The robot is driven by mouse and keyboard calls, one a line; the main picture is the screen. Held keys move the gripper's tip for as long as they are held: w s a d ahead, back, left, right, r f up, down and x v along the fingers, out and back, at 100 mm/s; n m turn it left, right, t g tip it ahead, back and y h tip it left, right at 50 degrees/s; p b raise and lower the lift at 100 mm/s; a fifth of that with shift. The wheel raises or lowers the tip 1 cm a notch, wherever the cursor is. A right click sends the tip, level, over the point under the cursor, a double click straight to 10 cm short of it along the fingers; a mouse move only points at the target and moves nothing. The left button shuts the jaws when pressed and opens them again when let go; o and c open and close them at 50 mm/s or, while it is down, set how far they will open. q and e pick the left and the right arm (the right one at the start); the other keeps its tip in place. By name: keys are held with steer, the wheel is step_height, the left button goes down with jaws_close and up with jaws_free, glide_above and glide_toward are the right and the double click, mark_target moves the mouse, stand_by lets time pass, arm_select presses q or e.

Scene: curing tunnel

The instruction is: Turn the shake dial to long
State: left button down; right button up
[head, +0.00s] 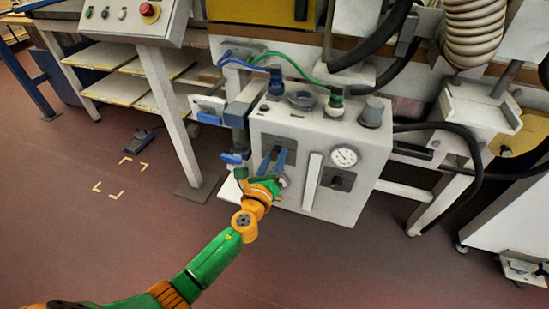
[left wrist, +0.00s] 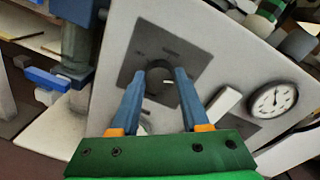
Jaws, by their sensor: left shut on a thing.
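The shake dial (left wrist: 160,76) is a dark round knob on a dark grey plate (left wrist: 178,52), on the front of a light grey box (head: 300,130). My left gripper (left wrist: 157,80) has its two blue fingers on either side of the dial and is shut on it. A small light mark shows on the knob's face. The labels on the plate are too small to read. My right gripper is not in view.
Right of the dial are a white upright handle (head: 312,181), a round gauge (head: 344,156) and a dark square plate (head: 337,179). A blue valve handle (head: 232,158) is close on the left. Hoses rise above the box. The floor in front is clear.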

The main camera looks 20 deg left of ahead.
arm_select(q)
steer(key=shift+c, duration=1.9)
jaws_free()
steer(key=shift+s, duration=0.4)
steer(key=s, duration=0.6)
steer(key=shift+s+p, duration=0.2)
steer(key=shift+p, duration=0.25)
steer(key=shift+r, duration=0.1)
